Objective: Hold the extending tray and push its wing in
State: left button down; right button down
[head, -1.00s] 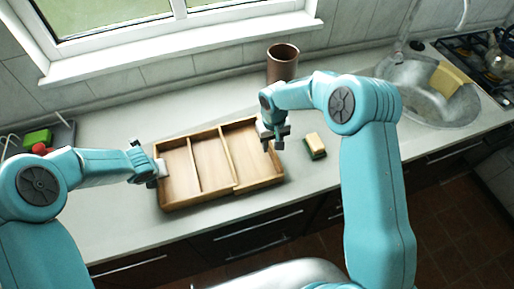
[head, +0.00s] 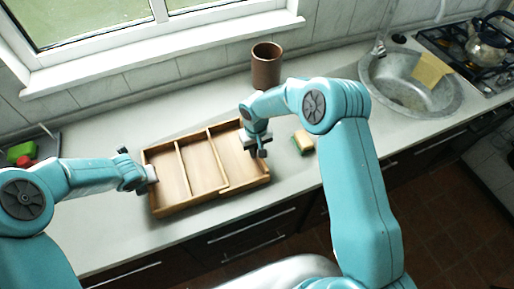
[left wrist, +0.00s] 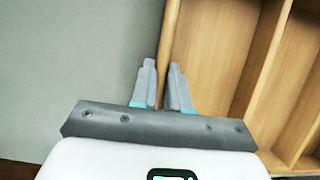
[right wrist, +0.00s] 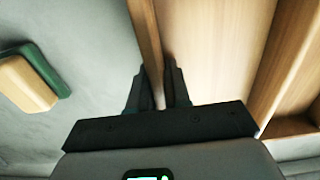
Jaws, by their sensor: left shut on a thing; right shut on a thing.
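The wooden extending tray (head: 167,211) lies on the counter, with thin dividers between its compartments. Its wing (head: 233,160) is the right-hand section; a step in the front wall shows where it meets the body, and it sticks out to the right. My left gripper (head: 150,173) is shut on the tray's left side wall; the left wrist view shows the fingers (left wrist: 160,85) on both sides of that wall. My right gripper (head: 258,152) is shut on the wing's outer wall, which runs between its fingers (right wrist: 160,85) in the right wrist view. The right gripper hides part of that wall.
A green and yellow sponge (head: 303,142) lies just right of the tray. A brown cylinder (head: 266,66) stands behind it. A sink (head: 400,95) and a stove with a kettle (head: 487,42) are at the right. Bare counter (head: 110,225) lies at the front left.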

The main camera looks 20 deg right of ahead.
aim_at(235, 163)
jog(key=a, duration=0.7)
jog(key=shift+a, duration=0.2)
jog(key=c, duration=1.2)
grip_release()
jog(key=shift+o, duration=0.2)
notch_tip(235, 163, up, 12)
